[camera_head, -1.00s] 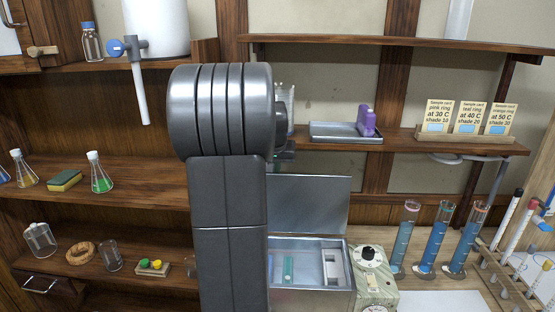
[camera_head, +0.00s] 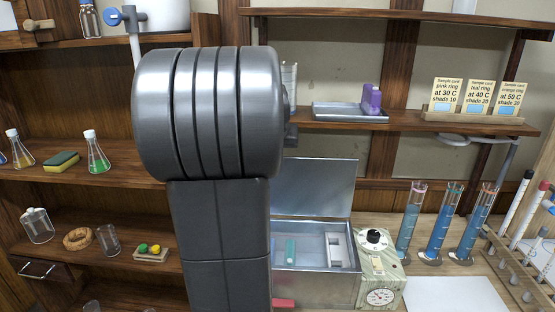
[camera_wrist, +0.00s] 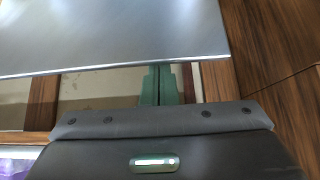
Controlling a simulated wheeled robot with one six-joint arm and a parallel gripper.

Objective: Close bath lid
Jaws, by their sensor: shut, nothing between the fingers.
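The metal bath (camera_head: 312,291) stands on the bench right of my arm in the head view. Its lid (camera_head: 315,187) stands open, upright along the back edge. Inside the bath are a teal piece and a pale grey block (camera_head: 337,250). A broad metal sheet, which looks like the lid (camera_wrist: 110,35), fills the top of the wrist view. My gripper (camera_wrist: 158,85) shows there as two green fingers, shut and empty, just beyond the sheet's edge. I cannot tell whether they touch it. In the head view my arm hides the gripper.
A control box with a dial (camera_head: 380,270) stands right of the bath, then several blue-filled cylinders (camera_head: 438,225) and a tube rack. Above is a shelf with a metal tray (camera_head: 348,113), a purple bottle (camera_head: 371,98) and sample cards (camera_head: 480,97).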

